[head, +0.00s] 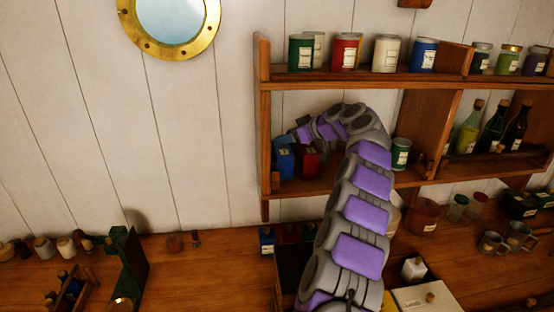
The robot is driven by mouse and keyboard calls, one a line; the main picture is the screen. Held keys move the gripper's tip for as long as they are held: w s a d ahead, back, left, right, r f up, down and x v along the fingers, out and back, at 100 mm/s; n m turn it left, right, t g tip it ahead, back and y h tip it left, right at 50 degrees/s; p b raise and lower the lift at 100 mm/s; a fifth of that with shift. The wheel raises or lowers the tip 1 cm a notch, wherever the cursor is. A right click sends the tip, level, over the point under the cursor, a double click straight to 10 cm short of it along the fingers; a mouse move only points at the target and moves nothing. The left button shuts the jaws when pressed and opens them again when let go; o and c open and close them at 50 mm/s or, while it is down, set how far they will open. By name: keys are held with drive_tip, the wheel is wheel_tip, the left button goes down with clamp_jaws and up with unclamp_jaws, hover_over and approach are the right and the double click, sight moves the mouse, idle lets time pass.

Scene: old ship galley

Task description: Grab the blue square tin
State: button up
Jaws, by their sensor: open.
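A blue square tin (285,160) stands at the left end of the lower shelf. A red square tin (308,162) is close on its right. My gripper (294,136) is open at the upper edge of the blue tin. The picture is too small to tell whether the fingers touch it or are around it. My arm comes up from the bottom and curls left over the red tin, hiding the middle of this shelf. Another small blue square tin (267,240) stands on the counter below.
The wooden shelf unit (264,110) has an upright left side close to my gripper. Round tins, including a blue one (424,55), line the upper shelf. A green tin (400,153) and bottles (491,128) stand right of my arm. The counter (205,275) is bare at centre left.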

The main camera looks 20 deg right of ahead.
sight(279, 147)
drive_tip(key=x, duration=0.2)
drive_tip(key=d+p+x, duration=0.1)
drive_tip(key=x, duration=0.2)
drive_tip(key=shift+w+f, duration=0.2)
drive_tip(key=shift+w, duration=0.05)
drive_tip(key=shift+a, duration=0.15)
drive_tip(key=shift+d+f, duration=0.2)
drive_tip(key=shift+d, duration=0.2)
drive_tip(key=shift+c, duration=0.2)
drive_tip(key=shift+d, duration=0.55)
drive_tip(key=c, duration=0.5)
drive_tip(key=shift+a, duration=0.5)
clamp_jaws()
drive_tip(key=shift+d+r, duration=0.1)
